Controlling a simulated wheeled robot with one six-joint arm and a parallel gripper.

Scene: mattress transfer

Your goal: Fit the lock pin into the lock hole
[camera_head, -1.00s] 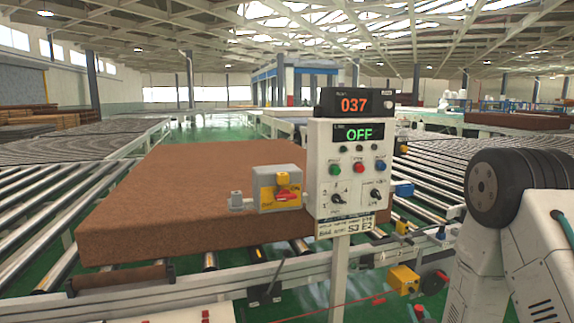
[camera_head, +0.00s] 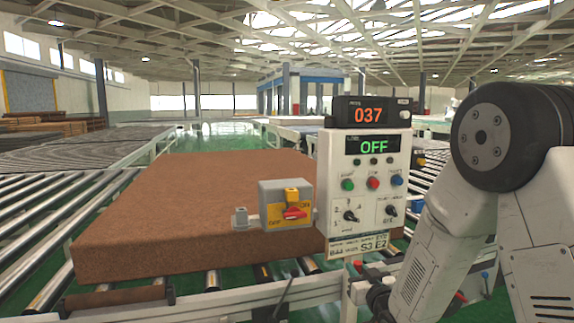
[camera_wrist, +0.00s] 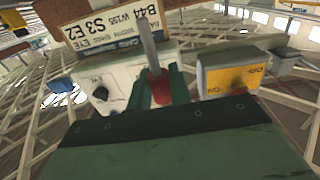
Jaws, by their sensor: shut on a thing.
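My gripper (camera_wrist: 162,84) shows in the wrist view with green fingers shut around the red grip of the lock pin (camera_wrist: 159,90). The pin's grey metal rod (camera_wrist: 147,42) sticks out past the fingers, toward the top of this tilted, inverted view, in front of the panel's label. A grey switch box with a yellow plate (camera_head: 285,205) and a red rotary handle (camera_head: 294,213) stands left of the control panel; it also shows in the wrist view (camera_wrist: 228,76). I cannot make out the lock hole. The gripper and pin are not clearly visible in the head view.
A small grey fitting (camera_head: 240,217) sits left of the switch box. My arm fills the right side.

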